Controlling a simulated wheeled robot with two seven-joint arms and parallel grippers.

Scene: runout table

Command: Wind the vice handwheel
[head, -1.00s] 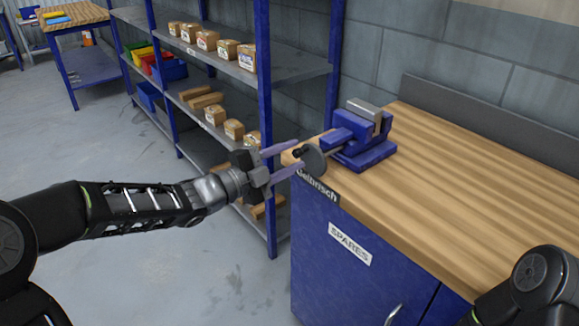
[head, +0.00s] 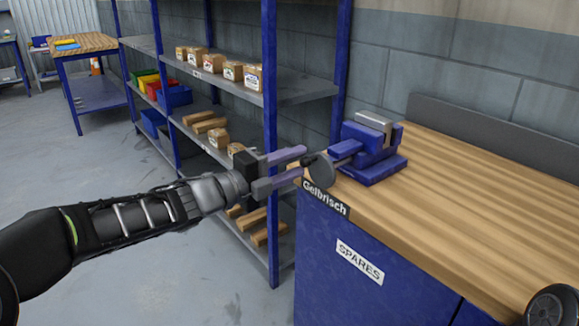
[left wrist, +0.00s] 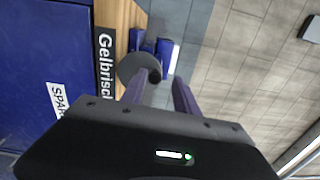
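The blue vice (head: 372,150) sits on the left end of the wooden bench. Its round grey handwheel (head: 321,172) faces left past the bench edge, with a dark knob (head: 310,159) on it. My left gripper (head: 303,161) is open, its two purple-grey fingers pointing at the wheel. In the left wrist view the handwheel (left wrist: 136,67) lies beyond the fingers, and the knob (left wrist: 155,76) appears between their lines. I cannot tell whether the fingers touch it. My right gripper is out of view; only part of my right arm shows at bottom right.
The wooden bench top (head: 480,195) is clear right of the vice. Its blue cabinet (head: 335,285) stands below. A shelf rack (head: 270,130) with small boxes stands close behind my left gripper. Open floor (head: 150,270) lies at left.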

